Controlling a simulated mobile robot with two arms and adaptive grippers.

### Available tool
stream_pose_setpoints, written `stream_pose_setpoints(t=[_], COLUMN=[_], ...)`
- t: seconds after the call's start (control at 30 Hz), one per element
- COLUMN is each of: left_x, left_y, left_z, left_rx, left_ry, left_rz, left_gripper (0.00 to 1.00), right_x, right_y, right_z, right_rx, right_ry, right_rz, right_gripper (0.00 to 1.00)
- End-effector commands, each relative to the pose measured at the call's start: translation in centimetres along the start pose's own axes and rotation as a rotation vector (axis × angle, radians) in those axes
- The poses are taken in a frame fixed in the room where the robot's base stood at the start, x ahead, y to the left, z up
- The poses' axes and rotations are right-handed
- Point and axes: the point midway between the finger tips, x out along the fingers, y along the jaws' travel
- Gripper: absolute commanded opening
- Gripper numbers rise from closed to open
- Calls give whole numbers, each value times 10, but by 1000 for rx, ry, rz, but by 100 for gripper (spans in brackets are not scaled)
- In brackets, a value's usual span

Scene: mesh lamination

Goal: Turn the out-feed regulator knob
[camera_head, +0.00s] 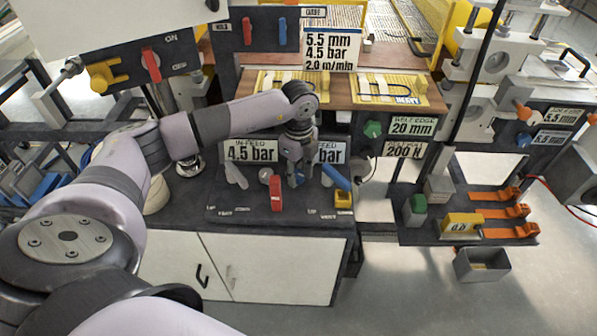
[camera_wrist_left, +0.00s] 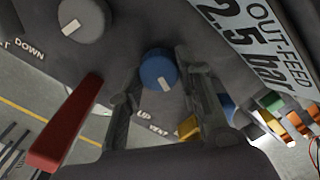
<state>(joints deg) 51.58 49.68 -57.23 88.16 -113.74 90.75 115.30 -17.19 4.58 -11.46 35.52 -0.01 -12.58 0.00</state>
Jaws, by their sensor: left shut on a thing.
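The out-feed regulator knob is a round blue knob (camera_wrist_left: 158,70) with a white mark, on the dark panel in the left wrist view. It sits between the two fingers of my left gripper (camera_wrist_left: 160,95), which is shut on it. The out-feed sign (camera_wrist_left: 258,42) beside it reads 2.5 bar. In the head view my left gripper (camera_head: 298,165) points down at the panel (camera_head: 240,208) and partly covers this sign (camera_head: 331,153). The knob is hidden there behind the gripper. My right gripper is not in view.
A red lever (camera_head: 275,192) stands left of my gripper and a blue lever (camera_head: 336,178) right of it, both close. The in-feed sign (camera_head: 250,151) reads 4.5 bar. A grey knob (camera_wrist_left: 83,18) shows nearby. A yellow block (camera_head: 343,199) sits at the panel's right.

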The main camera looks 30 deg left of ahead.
Motion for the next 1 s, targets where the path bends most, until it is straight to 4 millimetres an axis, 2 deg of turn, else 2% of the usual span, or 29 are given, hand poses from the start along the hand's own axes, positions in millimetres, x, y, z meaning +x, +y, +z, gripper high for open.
stream_pose_setpoints(t=[0.27, 0.47, 1.0], left_x=[0, 1, 1], left_y=[0, 0, 1], left_z=[0, 1, 1], left_rx=[21, 105, 584], left_ry=[0, -1, -2], left_rz=[-1, -3, -4], left_gripper=[4, 4, 4], right_x=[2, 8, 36], right_y=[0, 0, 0], right_z=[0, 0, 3], right_rx=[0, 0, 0], right_ry=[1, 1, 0], right_rz=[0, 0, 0], right_gripper=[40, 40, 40])
